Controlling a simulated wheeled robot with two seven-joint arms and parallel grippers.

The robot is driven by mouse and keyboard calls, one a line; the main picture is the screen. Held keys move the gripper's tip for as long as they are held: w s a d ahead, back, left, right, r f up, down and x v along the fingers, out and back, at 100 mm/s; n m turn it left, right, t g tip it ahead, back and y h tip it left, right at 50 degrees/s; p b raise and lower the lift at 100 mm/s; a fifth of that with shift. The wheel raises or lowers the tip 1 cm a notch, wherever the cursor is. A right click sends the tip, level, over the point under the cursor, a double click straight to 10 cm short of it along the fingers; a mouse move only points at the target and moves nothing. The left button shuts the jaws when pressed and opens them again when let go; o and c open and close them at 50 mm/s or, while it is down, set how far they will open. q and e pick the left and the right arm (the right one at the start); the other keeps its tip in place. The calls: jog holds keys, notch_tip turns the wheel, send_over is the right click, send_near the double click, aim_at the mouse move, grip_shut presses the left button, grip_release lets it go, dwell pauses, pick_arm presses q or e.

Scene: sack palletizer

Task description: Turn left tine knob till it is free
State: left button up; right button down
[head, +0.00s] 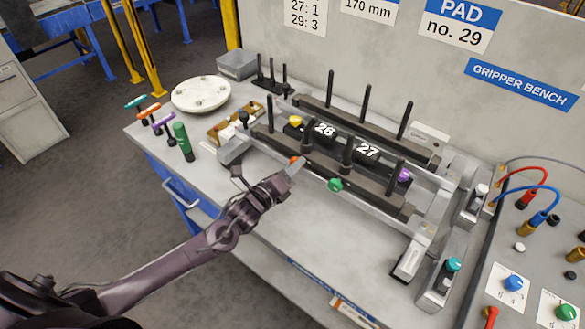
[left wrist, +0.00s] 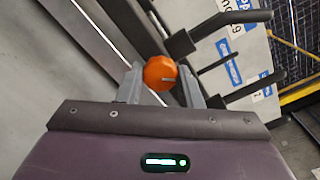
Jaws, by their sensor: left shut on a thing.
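The left tine knob is an orange faceted knob (head: 296,162) on the near side of the dark tine bar (head: 330,168) of the gripper on the bench. In the left wrist view the orange knob (left wrist: 160,74) sits between the two fingers of my left gripper (left wrist: 160,88). My left gripper (head: 291,170) is shut on the knob, and its fingers hide part of it in the head view. A green knob (head: 335,185) sits further right on the same bar. My right gripper is in neither view.
Upright tines stand along both dark bars. Coloured-handled tools (head: 182,141) stand at the bench's left end. A control panel (head: 540,250) with cables is at right. The bench front is mostly clear.

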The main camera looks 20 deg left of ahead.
pick_arm(q)
jog(key=n, duration=1.2)
jog(key=shift+b, duration=0.4)
jog(key=o, duration=1)
jog(key=shift+c, duration=0.2)
jog(key=b+v, duration=0.2)
jog(key=v, duration=0.5)
jog(key=shift+s+a, duration=0.15)
jog(key=shift+s, duration=0.2)
